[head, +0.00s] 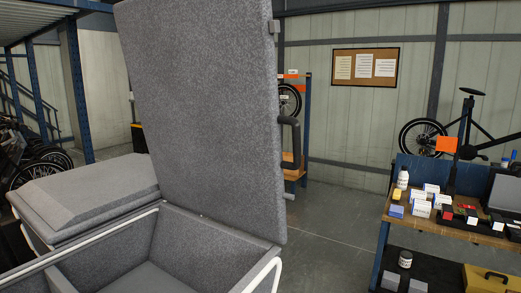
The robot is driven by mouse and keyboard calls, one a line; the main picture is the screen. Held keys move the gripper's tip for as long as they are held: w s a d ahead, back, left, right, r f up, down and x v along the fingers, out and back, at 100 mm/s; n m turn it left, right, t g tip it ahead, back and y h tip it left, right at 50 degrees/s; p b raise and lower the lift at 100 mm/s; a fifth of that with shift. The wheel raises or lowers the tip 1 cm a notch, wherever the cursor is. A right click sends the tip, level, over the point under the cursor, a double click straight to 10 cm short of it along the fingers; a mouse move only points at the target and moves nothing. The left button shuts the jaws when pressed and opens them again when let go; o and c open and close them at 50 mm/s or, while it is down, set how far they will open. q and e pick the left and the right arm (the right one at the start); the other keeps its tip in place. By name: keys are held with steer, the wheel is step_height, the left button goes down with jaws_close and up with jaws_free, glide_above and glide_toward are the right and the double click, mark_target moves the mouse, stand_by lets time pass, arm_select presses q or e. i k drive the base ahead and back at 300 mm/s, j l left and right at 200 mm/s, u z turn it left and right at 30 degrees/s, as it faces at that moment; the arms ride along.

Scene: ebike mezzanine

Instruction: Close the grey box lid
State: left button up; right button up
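The grey box (92,262) stands directly before me at the lower left, with speckled grey walls and a pale rim. Its grey lid (200,110) stands open and nearly upright along the far side, tall enough to pass the top of the view. A dark handle (289,142) sticks out at the lid's right edge, and a small grey latch piece shows higher on that edge. The visible part of the box's inside looks empty. Neither of my grippers is in view.
A second grey box with a closed, bevelled lid (85,190) stands behind at the left. A workbench (452,232) with bottles, small boxes and a laptop stands at the right. Open concrete floor (330,235) lies between the box and the bench.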

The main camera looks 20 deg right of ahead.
mark_target(203, 74)
steer(key=i+l+u, duration=0.15)
steer(key=u, duration=0.25)
steer(key=i+l+u, duration=0.1)
steer(key=l+u, duration=0.25)
steer(key=i+l+u, duration=0.15)
steer(key=l, duration=0.3)
steer(key=i+l+u, duration=0.1)
steer(key=l, duration=0.35)
steer(key=i+l+u, duration=0.15)
steer(key=l, duration=0.3)
steer(key=i+l+u, duration=0.1)
steer(key=l, duration=0.4)
